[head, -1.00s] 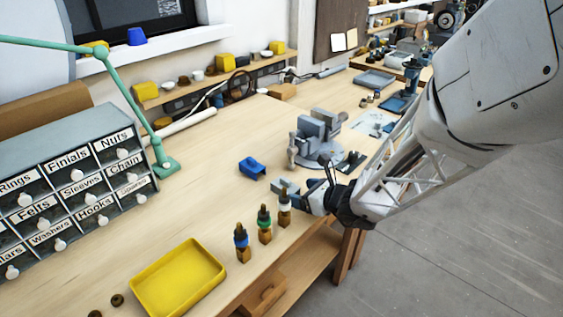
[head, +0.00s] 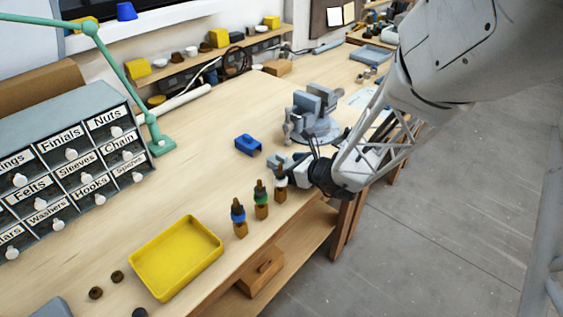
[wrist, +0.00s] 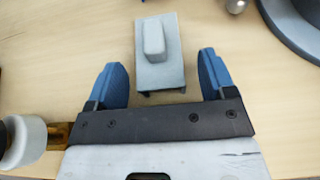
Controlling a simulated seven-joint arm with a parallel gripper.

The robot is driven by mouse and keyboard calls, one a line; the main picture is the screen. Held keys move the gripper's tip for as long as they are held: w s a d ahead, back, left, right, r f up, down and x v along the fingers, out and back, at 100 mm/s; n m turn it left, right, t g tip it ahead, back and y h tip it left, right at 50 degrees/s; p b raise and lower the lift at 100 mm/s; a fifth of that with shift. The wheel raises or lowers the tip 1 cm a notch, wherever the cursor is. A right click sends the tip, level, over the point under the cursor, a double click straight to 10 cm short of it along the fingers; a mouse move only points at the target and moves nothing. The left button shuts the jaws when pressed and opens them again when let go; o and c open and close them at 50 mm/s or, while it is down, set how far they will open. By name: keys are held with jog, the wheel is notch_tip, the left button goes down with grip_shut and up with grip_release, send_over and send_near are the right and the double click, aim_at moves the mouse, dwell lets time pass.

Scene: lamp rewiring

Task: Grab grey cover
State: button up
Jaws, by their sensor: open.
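The grey cover (wrist: 160,58) is a small grey block-like piece with a raised bar on top, lying on the wooden bench. In the wrist view it sits between and slightly ahead of the two blue fingers of my gripper (wrist: 162,82). The fingers are apart, one on each side of its near end, with gaps on both sides. In the head view the grey cover (head: 277,160) shows only partly, just left of my gripper (head: 290,170), which is dark and partly hides it.
A bottle with a white collar (head: 280,187) stands close to my gripper, with green-collared (head: 261,198) and blue-collared (head: 239,216) ones nearby. A grey vise (head: 313,118) stands behind. A blue part (head: 248,145) and a yellow tray (head: 177,257) lie on the bench.

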jog(key=c, duration=1)
jog(key=shift+c, duration=0.2)
jog(key=shift+r, duration=5)
